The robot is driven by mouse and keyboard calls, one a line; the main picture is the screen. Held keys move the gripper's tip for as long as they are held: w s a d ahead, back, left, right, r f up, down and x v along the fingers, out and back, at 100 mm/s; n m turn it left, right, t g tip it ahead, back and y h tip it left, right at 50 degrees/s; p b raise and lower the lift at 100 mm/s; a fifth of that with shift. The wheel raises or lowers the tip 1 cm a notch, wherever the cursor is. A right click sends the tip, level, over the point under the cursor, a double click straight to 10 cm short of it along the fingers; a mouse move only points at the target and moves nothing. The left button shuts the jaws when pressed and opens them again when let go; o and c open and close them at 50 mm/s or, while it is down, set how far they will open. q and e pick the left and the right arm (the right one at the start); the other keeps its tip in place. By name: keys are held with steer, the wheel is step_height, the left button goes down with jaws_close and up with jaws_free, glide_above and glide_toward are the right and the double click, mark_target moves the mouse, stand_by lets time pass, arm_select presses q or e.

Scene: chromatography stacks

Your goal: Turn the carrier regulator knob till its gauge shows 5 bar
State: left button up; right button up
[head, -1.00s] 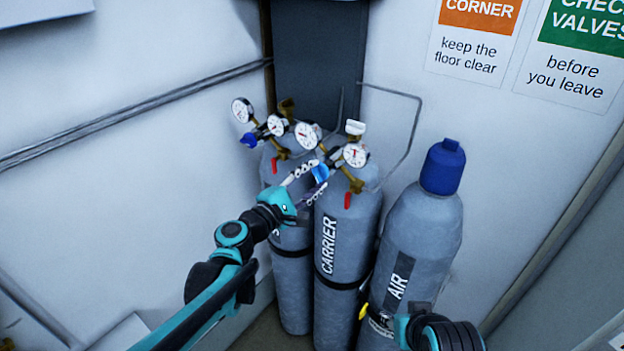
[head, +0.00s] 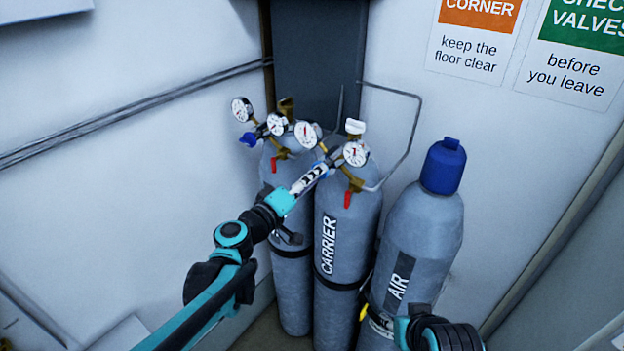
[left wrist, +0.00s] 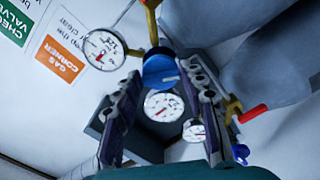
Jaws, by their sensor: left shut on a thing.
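The grey CARRIER cylinder (head: 350,220) stands in the middle, with a brass regulator and two white round gauges, one at left (head: 308,134) and one at right (head: 355,154). Their readings are too small to tell. The blue regulator knob (left wrist: 160,72) shows between my left fingers in the left wrist view. My left gripper (head: 319,170) is shut on this knob, with a finger on either side, and almost hides it in the head view. A gauge (left wrist: 105,48) beside the knob shows a red needle. My right gripper (head: 398,326) is low at right, its fingers unclear.
A cylinder (head: 291,260) with its own gauges and blue knob (head: 249,139) stands to the left. The AIR cylinder (head: 425,240) with a blue cap stands to the right. A red valve handle (head: 347,199) hangs below the carrier regulator. Walls close in behind.

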arm_select(q)
steer(key=m, duration=0.5)
steer(key=shift+f+m, duration=0.1)
steer(key=shift+m, duration=0.2)
stand_by(0.5)
steer(key=o, duration=1.2)
steer(key=shift+w, duration=0.1)
steer(key=shift+c, duration=0.2)
steer(key=shift+a, duration=0.1)
steer(key=v, duration=1.2)
steer(key=shift+f, duration=0.1)
